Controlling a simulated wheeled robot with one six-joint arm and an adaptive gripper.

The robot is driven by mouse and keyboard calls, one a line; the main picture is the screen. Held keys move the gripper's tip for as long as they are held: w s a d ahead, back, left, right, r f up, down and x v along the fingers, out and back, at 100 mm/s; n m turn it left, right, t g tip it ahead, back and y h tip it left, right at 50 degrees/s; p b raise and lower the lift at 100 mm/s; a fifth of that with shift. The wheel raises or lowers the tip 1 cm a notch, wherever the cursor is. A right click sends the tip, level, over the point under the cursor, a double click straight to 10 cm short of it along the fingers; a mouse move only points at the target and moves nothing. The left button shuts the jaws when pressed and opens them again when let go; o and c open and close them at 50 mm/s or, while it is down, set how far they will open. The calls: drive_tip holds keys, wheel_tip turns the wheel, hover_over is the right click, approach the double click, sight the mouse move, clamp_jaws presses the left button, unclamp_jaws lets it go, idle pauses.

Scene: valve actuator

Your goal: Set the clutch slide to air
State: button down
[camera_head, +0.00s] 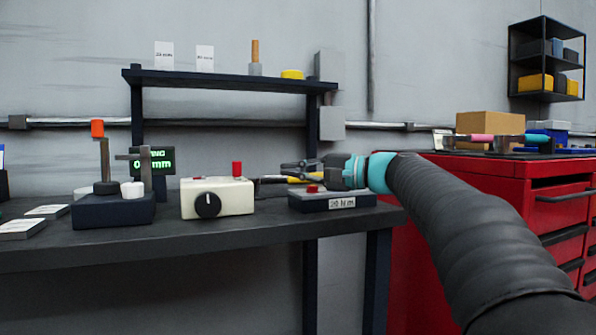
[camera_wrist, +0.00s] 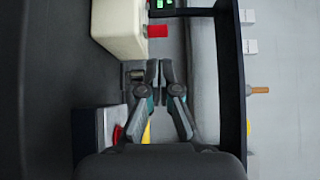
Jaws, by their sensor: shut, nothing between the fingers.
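My gripper (camera_head: 285,166) is shut and empty, reaching left above the back of the bench. In the wrist view its fingertips (camera_wrist: 158,70) are together, beside a small grey block. I cannot tell whether they touch it. The cream box (camera_head: 232,198) has a black dial with a white mark on its front and a red peg (camera_head: 237,168) on top. It also shows in the wrist view (camera_wrist: 117,25), with the red peg (camera_wrist: 157,31) near the fingertips. I cannot pick out a clutch slide or an air marking for certain.
A dark labelled box (camera_head: 334,201) with a red button stands below my gripper. A dark fixture (camera_head: 112,211) with posts and a green-lit display (camera_head: 153,162) stand left. A shelf (camera_head: 225,80) spans above the bench. A red tool cabinet (camera_head: 480,190) is right.

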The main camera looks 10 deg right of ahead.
drive_tip(key=x, duration=1)
drive_tip(key=w+p, duration=0.1)
drive_tip(key=w, duration=0.1)
drive_tip(key=w+a+p, duration=0.1)
drive_tip(key=w, duration=0.1)
drive_tip(key=shift+a+p, duration=0.1)
drive_tip(key=shift+p, duration=0.3)
drive_tip(key=shift+f, duration=0.1)
drive_tip(key=shift+s+d, duration=0.2)
drive_tip(key=shift+d, duration=0.05)
drive_tip(key=b+v, duration=0.1)
drive_tip(key=v, duration=1.2)
drive_tip(key=shift+d, duration=0.25)
